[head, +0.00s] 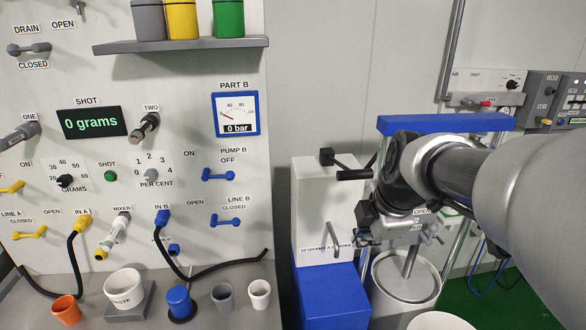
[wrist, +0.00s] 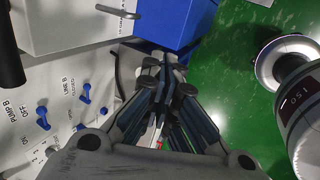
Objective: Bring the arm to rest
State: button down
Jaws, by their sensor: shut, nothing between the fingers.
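My arm reaches in from the right in the head view. My gripper (head: 366,228) hangs in front of the drum pump stand, left of the white drum (head: 404,276). In the wrist view my gripper (wrist: 165,62) has its fingers together with nothing between them. I cannot tell whether the gripper touches the stand.
The panel (head: 60,160) at left carries switches, knobs, hoses and a display (head: 91,122) reading 0 grams. The gauge (head: 236,113) reads 0 bar. Cups and a waste pot (head: 123,288) stand on the ledge below.

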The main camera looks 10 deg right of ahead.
jog(key=shift+s, duration=0.1)
jog(key=s+a+f+m, duration=0.1)
jog(key=s+a+m, duration=0.2)
jog(key=s+m, duration=0.6)
jog(key=s+a+f+m, duration=0.2)
jog(key=s+a+m, duration=0.1)
jog(key=s+m, duration=0.6)
jog(key=s, duration=0.3)
jog(key=shift+s+a+g, duration=0.2)
jog(key=shift+s+g, duration=0.1)
jog(key=shift+s, duration=0.1)
